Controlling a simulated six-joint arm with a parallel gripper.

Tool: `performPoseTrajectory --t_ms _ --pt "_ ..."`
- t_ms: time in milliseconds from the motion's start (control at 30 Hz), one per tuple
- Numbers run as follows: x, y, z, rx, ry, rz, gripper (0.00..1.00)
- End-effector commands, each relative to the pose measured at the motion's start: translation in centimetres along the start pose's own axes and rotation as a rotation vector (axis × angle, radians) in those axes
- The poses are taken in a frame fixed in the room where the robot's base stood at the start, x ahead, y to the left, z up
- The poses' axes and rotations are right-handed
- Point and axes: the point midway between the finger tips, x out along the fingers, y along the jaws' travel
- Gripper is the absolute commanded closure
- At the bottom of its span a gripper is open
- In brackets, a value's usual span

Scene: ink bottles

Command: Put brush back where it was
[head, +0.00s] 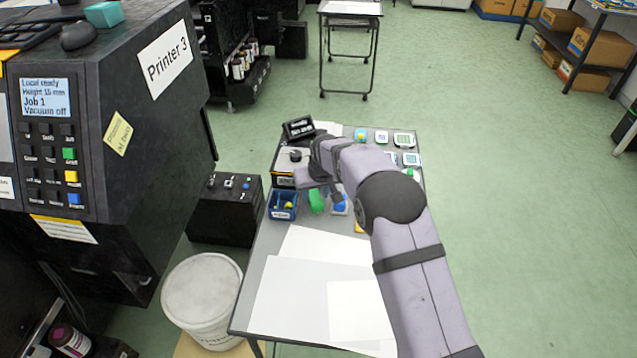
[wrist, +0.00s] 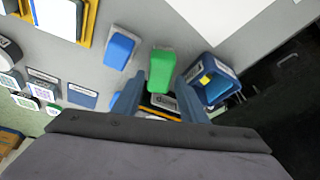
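My gripper (wrist: 160,74) is open and points down over the table; in the head view it (head: 337,194) hangs above the far half of the tabletop. A green block-like item (wrist: 162,70) lies in line with the gap between its fingers, and also shows in the head view (head: 316,201). A blue item (wrist: 119,50) lies left of it in the wrist view, also seen in the head view (head: 340,206). I cannot tell for sure which item is the brush. I see nothing held between the fingers.
A small blue box (wrist: 210,84) with yellow pieces inside stands beside the green item. White paper sheets (head: 310,292) cover the table's near half. Several small labelled items (head: 404,140) stand at the far right. A white bucket (head: 203,292) and Printer 3 (head: 128,90) are at left.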

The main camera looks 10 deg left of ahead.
Motion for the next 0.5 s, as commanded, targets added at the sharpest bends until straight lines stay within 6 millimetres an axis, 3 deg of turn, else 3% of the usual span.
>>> performPoseTrajectory --t_ms 300,500 --pt "-5.2 0.0 -0.1 0.0 0.004 0.0 0.61" --pt "-7.6 0.0 -0.1 0.0 0.002 0.0 0.61"
